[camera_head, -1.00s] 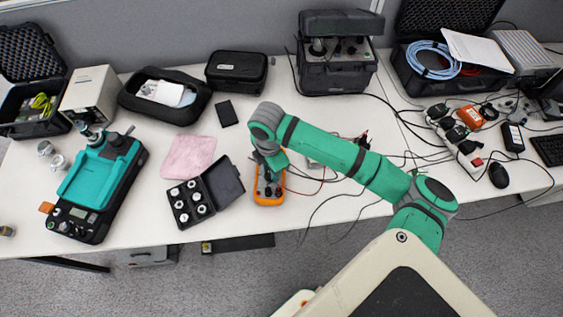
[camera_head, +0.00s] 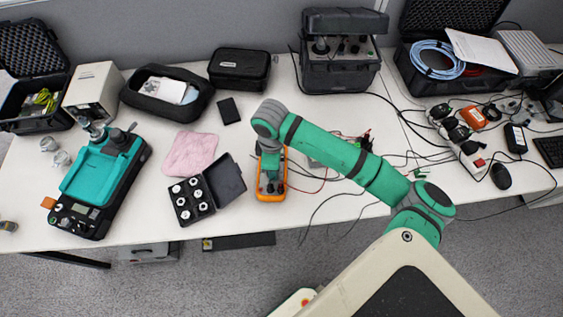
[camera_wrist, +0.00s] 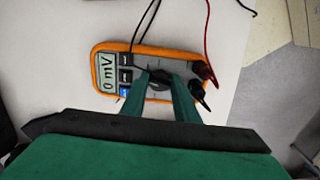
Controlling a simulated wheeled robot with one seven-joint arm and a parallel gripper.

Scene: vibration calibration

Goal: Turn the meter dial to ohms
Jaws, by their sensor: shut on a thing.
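The orange meter (camera_head: 272,194) lies on the white table near its front edge, below my arm. My gripper (camera_wrist: 161,80) is shut on the dial, with one green finger on either side. In the head view my gripper (camera_head: 271,170) is partly hidden by my wrist. The dial's marks are mostly covered by the fingers, so its setting is not legible there.
A black and a red probe plug (camera_wrist: 203,70) with leads enter the meter beside the dial. An open black case of weights (camera_head: 195,203) stands close left of the meter. Loose cables (camera_head: 345,190) lie to the right. A pink cloth (camera_head: 191,154) lies behind left.

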